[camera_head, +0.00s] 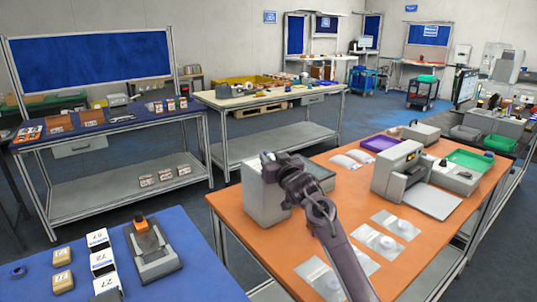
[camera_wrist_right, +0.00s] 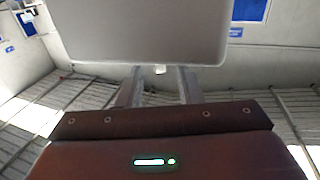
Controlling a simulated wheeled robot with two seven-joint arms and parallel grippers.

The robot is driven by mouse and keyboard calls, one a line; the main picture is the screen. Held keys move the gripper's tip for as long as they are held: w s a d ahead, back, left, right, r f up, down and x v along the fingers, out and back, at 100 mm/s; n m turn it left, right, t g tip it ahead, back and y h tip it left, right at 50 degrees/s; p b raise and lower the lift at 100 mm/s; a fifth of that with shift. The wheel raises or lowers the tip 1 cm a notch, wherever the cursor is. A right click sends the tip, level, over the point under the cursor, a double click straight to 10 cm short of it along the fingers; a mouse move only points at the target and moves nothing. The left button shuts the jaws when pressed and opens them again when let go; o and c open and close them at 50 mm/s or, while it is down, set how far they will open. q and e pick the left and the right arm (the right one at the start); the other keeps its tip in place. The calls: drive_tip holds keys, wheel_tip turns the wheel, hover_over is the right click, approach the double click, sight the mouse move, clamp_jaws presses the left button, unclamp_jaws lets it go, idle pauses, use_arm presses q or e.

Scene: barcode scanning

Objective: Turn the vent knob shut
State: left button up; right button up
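A grey box-shaped machine (camera_head: 262,203) stands at the left end of the orange table. My right arm reaches up from the bottom of the head view, and its gripper (camera_head: 269,160) is at the top of this machine. In the right wrist view a grey panel (camera_wrist_right: 145,30) fills the upper middle. My right gripper (camera_wrist_right: 160,86) shows two fingers, apart, just below the panel. A small pale knob-like piece (camera_wrist_right: 160,70) shows at the panel's lower edge, between the fingers; I cannot tell whether it is the vent knob, and neither finger visibly touches it. My left gripper is out of view.
The orange table (camera_head: 290,238) also holds a printer-like machine (camera_head: 403,172), clear bags, a purple tray (camera_head: 380,142) and a green tray (camera_head: 470,160). A blue table (camera_head: 205,272) at the lower left holds a dark device (camera_head: 152,250) and small boxes.

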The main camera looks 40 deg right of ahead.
drive_tip(key=shift+x, duration=0.9)
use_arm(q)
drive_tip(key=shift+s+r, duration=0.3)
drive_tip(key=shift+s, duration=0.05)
use_arm(e)
drive_tip(key=shift+w+d, duration=0.15)
drive_tip(key=shift+w, duration=0.1)
clamp_jaws()
use_arm(q)
drive_tip(key=shift+p, duration=0.3)
